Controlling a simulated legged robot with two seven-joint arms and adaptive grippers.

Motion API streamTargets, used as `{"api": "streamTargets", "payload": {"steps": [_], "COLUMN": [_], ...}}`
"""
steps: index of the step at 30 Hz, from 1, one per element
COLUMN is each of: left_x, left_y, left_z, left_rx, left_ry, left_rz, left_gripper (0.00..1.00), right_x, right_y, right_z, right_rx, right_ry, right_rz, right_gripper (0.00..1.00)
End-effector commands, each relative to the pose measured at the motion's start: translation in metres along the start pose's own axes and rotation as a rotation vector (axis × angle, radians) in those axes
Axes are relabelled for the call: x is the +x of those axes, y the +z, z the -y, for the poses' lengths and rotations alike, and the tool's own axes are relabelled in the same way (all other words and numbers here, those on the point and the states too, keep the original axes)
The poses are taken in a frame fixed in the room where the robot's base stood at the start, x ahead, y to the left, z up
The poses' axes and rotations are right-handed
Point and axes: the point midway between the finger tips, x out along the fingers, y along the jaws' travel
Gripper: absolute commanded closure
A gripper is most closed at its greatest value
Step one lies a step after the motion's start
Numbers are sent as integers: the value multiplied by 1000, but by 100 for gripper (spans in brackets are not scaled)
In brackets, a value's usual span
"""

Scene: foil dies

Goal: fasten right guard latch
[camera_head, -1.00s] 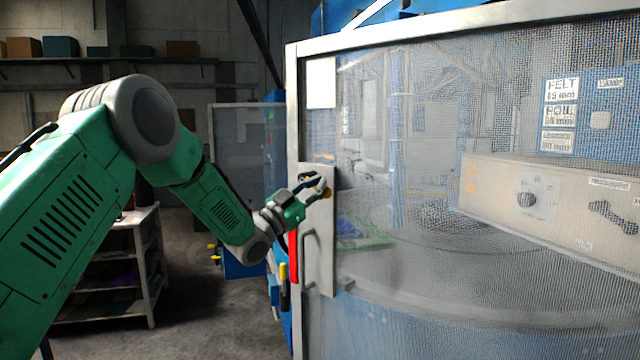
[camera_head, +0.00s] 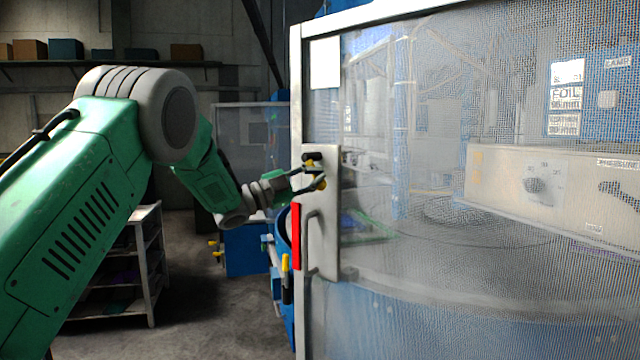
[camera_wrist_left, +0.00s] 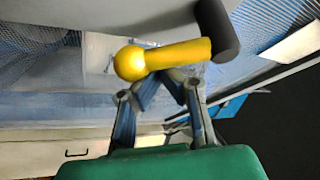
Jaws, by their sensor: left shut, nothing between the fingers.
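The right guard is a framed mesh door (camera_head: 380,130) with a light latch plate (camera_head: 322,240) on its left edge. The latch has a yellow lever (camera_head: 321,185) with a dark end (camera_head: 312,156) near the top of the plate. In the left wrist view the yellow lever (camera_wrist_left: 180,56) has a round end at left and a black cylinder (camera_wrist_left: 217,30) at right. My left gripper (camera_head: 316,178) is shut and empty at the lever. My right gripper is out of view.
A grey handle (camera_head: 310,245) and a red strip (camera_head: 296,237) are below the latch. Behind the mesh is a beige control panel (camera_head: 550,185). A shelf rack (camera_head: 150,265) stands at left, with open floor (camera_head: 205,300) between it and the door.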

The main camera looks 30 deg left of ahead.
Motion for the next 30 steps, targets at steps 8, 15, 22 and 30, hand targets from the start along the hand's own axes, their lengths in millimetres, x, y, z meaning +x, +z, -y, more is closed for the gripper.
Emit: {"api": "streamTargets", "payload": {"steps": [8,15,22,30], "left_x": [-8,-12,-15,-17], "left_y": [13,21,26,28], "left_z": [-4,-3,-1,0], "left_rx": [223,379,475,522], "left_ry": [131,222,279,308], "left_rz": [1,0,1,1], "left_gripper": [100,100,100,100], "right_x": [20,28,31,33], "right_y": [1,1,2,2], "right_z": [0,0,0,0], "right_rx": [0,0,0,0], "right_ry": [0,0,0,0], "right_rz": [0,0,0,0], "right_gripper": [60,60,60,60]}}
